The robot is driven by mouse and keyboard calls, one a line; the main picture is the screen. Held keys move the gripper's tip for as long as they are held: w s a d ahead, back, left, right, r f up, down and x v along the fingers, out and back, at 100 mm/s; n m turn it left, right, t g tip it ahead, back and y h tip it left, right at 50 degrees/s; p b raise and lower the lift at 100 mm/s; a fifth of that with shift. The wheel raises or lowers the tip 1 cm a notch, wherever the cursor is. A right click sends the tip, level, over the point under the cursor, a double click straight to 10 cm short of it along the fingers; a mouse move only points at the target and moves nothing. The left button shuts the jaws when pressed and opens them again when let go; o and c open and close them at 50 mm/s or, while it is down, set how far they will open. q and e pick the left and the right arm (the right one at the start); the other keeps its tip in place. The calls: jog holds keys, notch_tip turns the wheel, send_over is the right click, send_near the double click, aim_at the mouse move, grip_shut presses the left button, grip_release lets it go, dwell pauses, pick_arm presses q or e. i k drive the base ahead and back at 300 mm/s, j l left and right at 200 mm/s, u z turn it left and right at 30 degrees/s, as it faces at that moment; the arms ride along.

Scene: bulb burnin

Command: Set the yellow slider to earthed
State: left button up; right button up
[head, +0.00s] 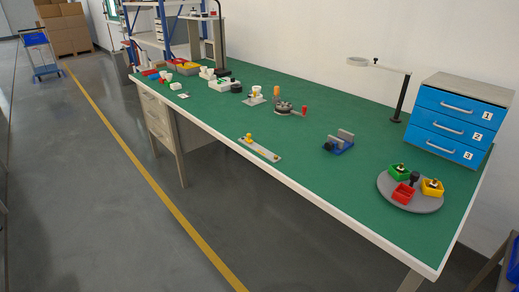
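A narrow light-grey plate (262,150) lies on the green bench top near its front edge, in the middle of the head view. A small yellow knob (249,137) stands at its far-left end, apparently the yellow slider. A smaller yellowish spot shows at the plate's near-right end. Any marking for earthed is too small to read. Neither of my grippers is in view.
A blue-and-grey vise (339,143) and a round grey tray (409,203) with green, red and yellow bins are to the right. A blue drawer cabinet (456,120) stands behind the tray. A grey round fixture (284,108) stands behind the plate. Bench surface around the plate is clear.

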aim_at(248, 141)
jog(key=i+j+z, duration=0.3)
jog(key=i, duration=0.25)
jog(key=i+j+z, duration=0.35)
jog(key=i+j, duration=0.15)
jog(key=j, duration=0.15)
jog(key=i+j+z, duration=0.3)
jog(key=j, duration=0.35)
jog(key=i, duration=0.1)
